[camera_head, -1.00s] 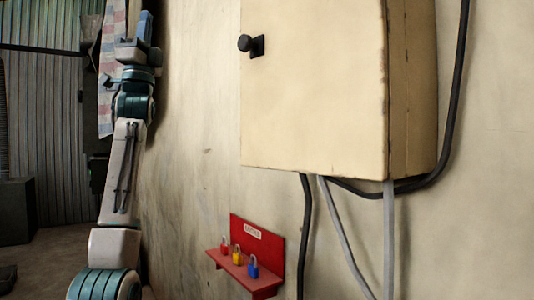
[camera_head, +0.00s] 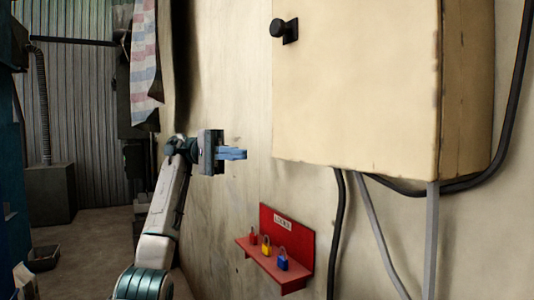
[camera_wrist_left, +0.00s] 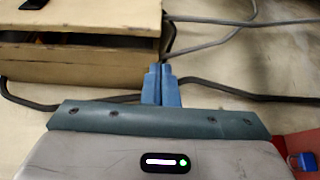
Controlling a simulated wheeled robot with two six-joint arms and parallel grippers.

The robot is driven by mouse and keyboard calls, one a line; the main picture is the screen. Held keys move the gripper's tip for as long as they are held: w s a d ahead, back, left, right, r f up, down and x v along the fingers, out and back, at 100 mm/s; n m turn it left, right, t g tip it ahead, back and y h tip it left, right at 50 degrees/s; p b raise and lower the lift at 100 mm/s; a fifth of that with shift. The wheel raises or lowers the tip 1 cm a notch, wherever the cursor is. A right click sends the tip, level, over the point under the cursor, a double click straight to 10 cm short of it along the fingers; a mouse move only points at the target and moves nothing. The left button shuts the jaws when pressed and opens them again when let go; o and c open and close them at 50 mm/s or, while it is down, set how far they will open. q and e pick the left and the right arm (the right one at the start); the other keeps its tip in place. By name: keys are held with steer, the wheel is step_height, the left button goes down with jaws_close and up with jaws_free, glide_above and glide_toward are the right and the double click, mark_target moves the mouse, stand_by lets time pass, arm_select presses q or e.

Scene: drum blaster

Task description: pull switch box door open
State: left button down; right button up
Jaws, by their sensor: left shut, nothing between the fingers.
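The cream switch box (camera_head: 360,85) hangs on the wall, with a black knob (camera_head: 285,30) on the left side of its front door. The door looks flush in the head view. In the left wrist view the box (camera_wrist_left: 80,65) shows a dark strip behind its front panel; I cannot tell how wide a gap this is. My left gripper (camera_head: 240,153) is shut and empty, left of the box's lower left corner and below the knob. Its blue fingers point right in the head view. They also show together in the left wrist view (camera_wrist_left: 161,75), apart from the knob. My right gripper is out of view.
A red shelf (camera_head: 287,233) with several small padlocks is on the wall below the box. Black and grey cables (camera_head: 385,235) run under the box. A striped cloth (camera_head: 144,50) hangs at the left. Open floor lies at lower left.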

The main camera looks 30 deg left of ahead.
arm_select(q)
steer(key=d+p, duration=0.3)
steer(key=d, duration=0.5)
steer(key=shift+s+d, duration=0.2)
steer(key=shift+d, duration=0.15)
steer(key=shift+f, duration=0.2)
steer(key=shift+s+a+f+t+b, duration=0.1)
steer(key=shift+s+a+t+b, duration=0.15)
steer(key=shift+s+b, duration=0.25)
